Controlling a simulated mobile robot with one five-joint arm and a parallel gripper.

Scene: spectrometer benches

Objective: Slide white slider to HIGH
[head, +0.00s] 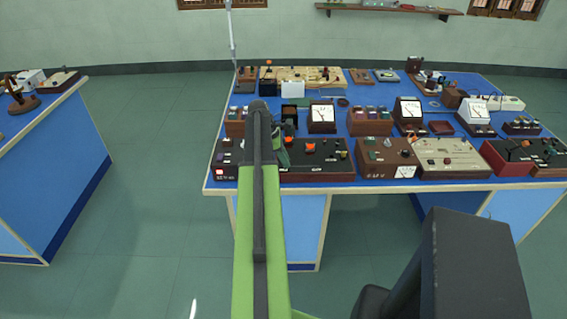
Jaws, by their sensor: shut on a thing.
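My green arm reaches forward from the bottom of the head view to the front edge of the blue bench. My gripper (283,153) is at its far end, low over a black control box (325,161) with orange and red controls on top. The jaws are shut on a small part at the box's top, by its place the white slider. The slider itself is hidden behind the gripper and arm. Its setting and the HIGH mark cannot be made out.
The blue bench (340,187) is crowded with instruments. A wooden box with a meter (388,158) and a beige panel (450,157) stand to the right of the black box. White-faced meters (322,114) stand behind. Another blue bench (50,150) is at the left, with open floor between.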

